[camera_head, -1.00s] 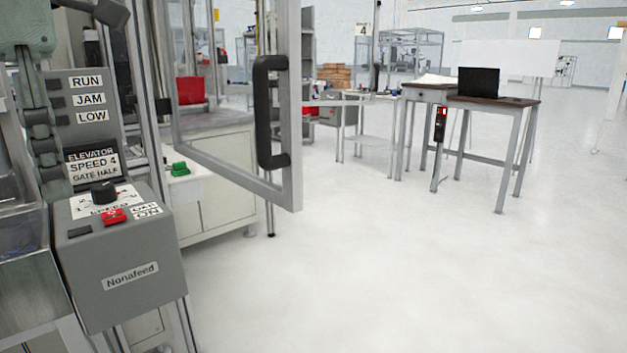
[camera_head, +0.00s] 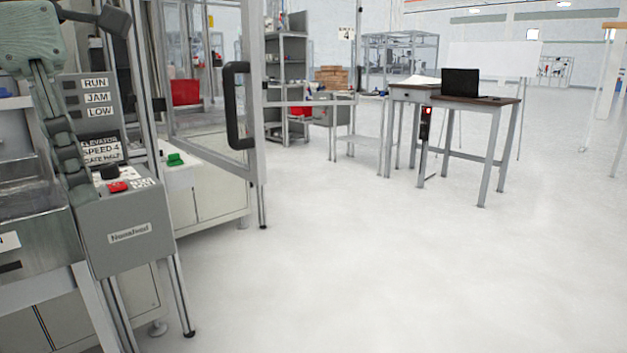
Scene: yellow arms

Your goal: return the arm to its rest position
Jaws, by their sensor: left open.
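My left gripper (camera_head: 98,105) is at the upper left, large and close to the camera. Its grey-green body (camera_head: 28,38) is cut by the picture's edge. One jointed finger hangs down across the front of the grey control box (camera_head: 125,240), and a dark part reaches right at the top. The fingers are spread and nothing shows between them. I cannot tell whether the hanging finger touches the box. The rest of the left arm is out of view. My right gripper does not show.
A machine with a framed door and black handle (camera_head: 238,105) stands beside the control box. A metal trough (camera_head: 40,225) is at the left edge. A table (camera_head: 452,97) with a black laptop (camera_head: 474,82) stands further back. The white floor (camera_head: 380,270) is clear in the middle and right.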

